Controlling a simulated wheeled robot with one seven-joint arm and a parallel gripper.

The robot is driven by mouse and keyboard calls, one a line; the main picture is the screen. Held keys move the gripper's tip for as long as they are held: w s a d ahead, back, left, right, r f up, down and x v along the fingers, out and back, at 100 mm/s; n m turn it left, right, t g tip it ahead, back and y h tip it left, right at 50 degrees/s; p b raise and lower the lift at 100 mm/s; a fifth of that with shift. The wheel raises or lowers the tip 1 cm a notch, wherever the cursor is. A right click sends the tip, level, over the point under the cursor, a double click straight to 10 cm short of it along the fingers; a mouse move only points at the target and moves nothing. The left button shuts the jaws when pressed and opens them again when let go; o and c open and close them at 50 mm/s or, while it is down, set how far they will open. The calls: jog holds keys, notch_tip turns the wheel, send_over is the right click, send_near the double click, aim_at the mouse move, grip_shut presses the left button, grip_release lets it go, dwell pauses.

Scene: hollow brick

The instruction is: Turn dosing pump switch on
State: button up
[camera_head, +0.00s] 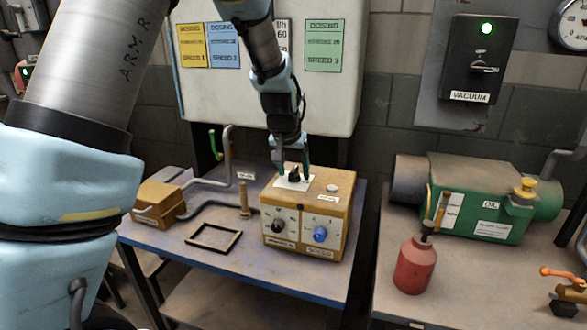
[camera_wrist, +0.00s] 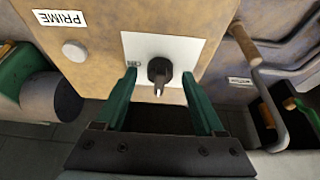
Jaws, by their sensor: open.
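The dosing pump (camera_head: 305,215) is a yellow-tan box on the left table, with a black knob and a blue knob on its front. A white button marked PRIME (camera_wrist: 75,50) is beside the plate.
A black frame (camera_head: 214,237) and a small wooden post (camera_head: 245,200) are left of the pump. A green oil pump (camera_head: 480,195) and a red bottle (camera_head: 414,265) stand on the right table. A vacuum switch box (camera_head: 480,60) with a lit green lamp is on the wall.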

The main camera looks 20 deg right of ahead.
grip_shut()
dwell(0.6)
